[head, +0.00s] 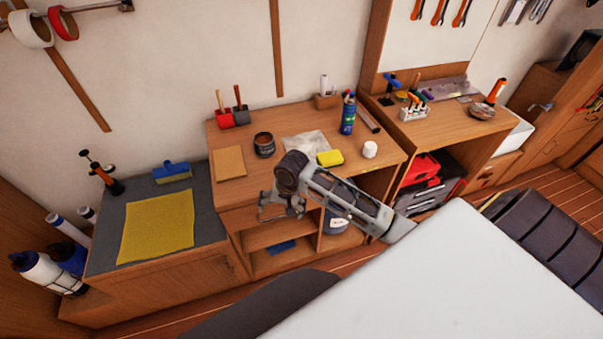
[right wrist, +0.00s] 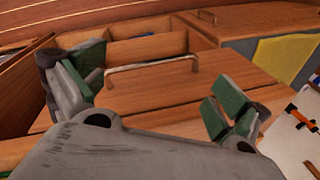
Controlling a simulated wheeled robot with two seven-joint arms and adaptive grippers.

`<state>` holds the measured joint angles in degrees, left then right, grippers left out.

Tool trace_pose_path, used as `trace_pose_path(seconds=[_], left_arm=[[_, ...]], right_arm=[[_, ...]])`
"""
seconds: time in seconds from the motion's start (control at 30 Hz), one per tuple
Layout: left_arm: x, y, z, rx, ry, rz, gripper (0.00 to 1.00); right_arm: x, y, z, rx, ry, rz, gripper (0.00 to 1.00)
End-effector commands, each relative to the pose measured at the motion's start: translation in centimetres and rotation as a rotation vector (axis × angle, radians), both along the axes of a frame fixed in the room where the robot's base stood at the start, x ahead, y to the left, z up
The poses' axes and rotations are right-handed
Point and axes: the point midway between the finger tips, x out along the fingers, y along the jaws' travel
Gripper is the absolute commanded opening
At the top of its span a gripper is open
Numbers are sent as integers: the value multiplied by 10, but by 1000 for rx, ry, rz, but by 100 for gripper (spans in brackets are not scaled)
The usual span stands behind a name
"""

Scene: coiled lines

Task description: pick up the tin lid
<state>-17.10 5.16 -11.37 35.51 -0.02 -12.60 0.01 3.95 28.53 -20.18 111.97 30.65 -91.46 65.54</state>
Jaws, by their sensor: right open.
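I cannot make out a separate tin lid in either view. A dark round tin (head: 264,145) stands on the wooden workbench (head: 285,179) in the head view; whether a lid sits on it is too small to tell. My right gripper (head: 272,208) is open and empty, in front of the workbench's front edge, nearer to me than the tin. In the right wrist view my right gripper (right wrist: 160,95) has its green-padded fingers spread wide. A bar handle (right wrist: 152,65) on a wooden front shows beyond them. My left gripper is in neither view.
Around the tin are a brown pad (head: 229,163), red cup (head: 224,118), clear bag (head: 305,143), yellow sponge (head: 330,157), blue bottle (head: 348,113) and white jar (head: 369,149). A lower grey-topped cabinet with a yellow cloth (head: 157,226) stands left. My right forearm covers part of the workbench front.

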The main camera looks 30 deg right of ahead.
Motion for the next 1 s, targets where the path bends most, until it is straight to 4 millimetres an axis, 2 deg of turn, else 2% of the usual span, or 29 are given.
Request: trace_pose_path(seconds=[0.33,0.63,0.83,1.0], left_arm=[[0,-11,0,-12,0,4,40],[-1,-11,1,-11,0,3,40],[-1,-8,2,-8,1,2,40],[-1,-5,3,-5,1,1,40]], right_arm=[[6,-4,8,3,14,-48,99],[15,-12,20,6,39,-131,99],[26,-23,36,7,66,-235,99],[39,-40,60,4,103,-383,99]])
